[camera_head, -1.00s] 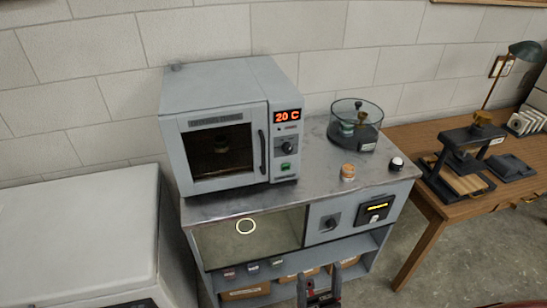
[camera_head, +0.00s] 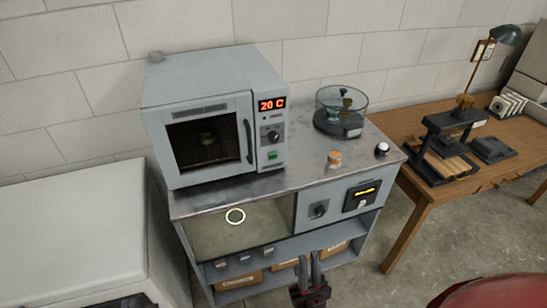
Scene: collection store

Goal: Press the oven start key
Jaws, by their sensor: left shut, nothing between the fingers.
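The grey oven (camera_head: 205,115) stands on the bench with its windowed door closed. Its display (camera_head: 272,104) reads 20 C in orange. Below the display are a dark round knob (camera_head: 273,136) and a small green key (camera_head: 272,155), low on the panel. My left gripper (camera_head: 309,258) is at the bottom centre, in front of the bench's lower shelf. Its two fingers point up, close together, with nothing between them. It is well below and to the right of the key and apart from it. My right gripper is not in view.
The bench top (camera_head: 300,185) holds a glass vessel (camera_head: 341,110), an orange-capped item (camera_head: 334,159) and a black-and-white knob (camera_head: 382,149). A white cabinet (camera_head: 75,220) stands left. A wooden table (camera_head: 410,150) with a press stands right. The space before the oven panel looks clear.

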